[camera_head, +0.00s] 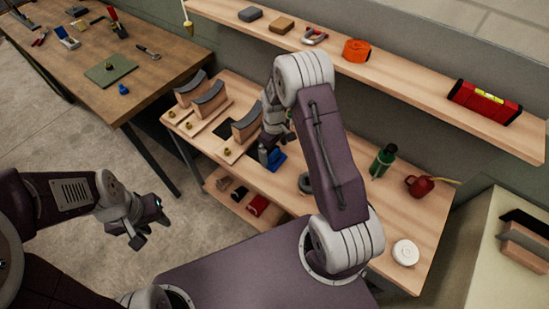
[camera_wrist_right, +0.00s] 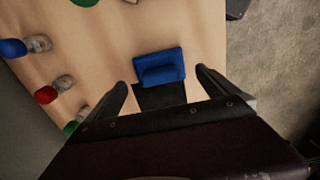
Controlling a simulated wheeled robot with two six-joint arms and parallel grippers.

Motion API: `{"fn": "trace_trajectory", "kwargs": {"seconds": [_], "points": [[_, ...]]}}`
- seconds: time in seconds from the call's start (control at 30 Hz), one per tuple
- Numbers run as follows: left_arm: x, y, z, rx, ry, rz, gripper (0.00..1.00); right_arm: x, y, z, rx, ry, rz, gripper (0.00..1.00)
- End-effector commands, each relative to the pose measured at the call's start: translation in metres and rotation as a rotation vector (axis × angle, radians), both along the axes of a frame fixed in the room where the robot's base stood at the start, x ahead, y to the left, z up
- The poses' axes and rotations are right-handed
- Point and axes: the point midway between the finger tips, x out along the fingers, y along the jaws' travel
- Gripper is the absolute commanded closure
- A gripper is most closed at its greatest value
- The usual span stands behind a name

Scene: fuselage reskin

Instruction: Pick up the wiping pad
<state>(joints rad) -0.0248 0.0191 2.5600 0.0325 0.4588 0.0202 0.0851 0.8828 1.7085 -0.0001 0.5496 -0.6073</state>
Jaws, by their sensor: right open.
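A blue pad (camera_head: 276,163) with a raised grip, which looks like the wiping pad, lies on the wooden workbench. In the right wrist view the blue pad (camera_wrist_right: 158,58) sits just beyond and between my fingertips, with a black patch beside it. My right gripper (camera_head: 266,154) is over the bench close to the pad; its fingers (camera_wrist_right: 161,84) are apart and empty. Whether they touch the pad cannot be told. My left gripper (camera_head: 148,232) hangs over the floor left of the bench, its fingers apart and empty.
Curved grey-topped blocks (camera_head: 208,100) stand on the bench left of the pad. A green bottle (camera_head: 382,161), a red can (camera_head: 419,186) and a white disc (camera_head: 405,252) stand right. A wall shelf (camera_head: 410,87) runs behind. A second table (camera_head: 150,85) is at upper left.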

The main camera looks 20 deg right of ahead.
Motion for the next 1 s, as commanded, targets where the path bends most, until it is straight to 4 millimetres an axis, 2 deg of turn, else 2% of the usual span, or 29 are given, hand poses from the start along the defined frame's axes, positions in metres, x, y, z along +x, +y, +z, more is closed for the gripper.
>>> {"fn": "trace_trajectory", "kwargs": {"seconds": [0.1,0.2,0.43,0.63,0.87,1.0], "points": [[0.000,0.000,0.005,0.000,0.000,0.000,0.64,-0.002,0.000,-0.022,0.001,0.005,0.000,0.02],[0.000,0.000,0.005,0.000,0.000,0.000,0.64,-0.002,0.000,-0.033,0.001,0.003,0.000,0.02],[0.000,0.000,0.005,0.000,0.000,0.000,0.64,-0.001,0.000,-0.035,0.000,0.000,0.000,0.02],[0.000,0.000,0.005,0.000,0.000,0.000,0.64,-0.001,0.000,-0.035,0.000,0.000,0.000,0.57],[0.000,0.000,0.005,0.000,0.000,0.000,0.64,-0.001,0.000,-0.034,0.000,0.000,0.000,0.60],[0.000,0.000,0.003,0.000,0.000,0.000,0.64,-0.001,0.000,-0.027,0.000,0.000,0.000,0.60]]}}
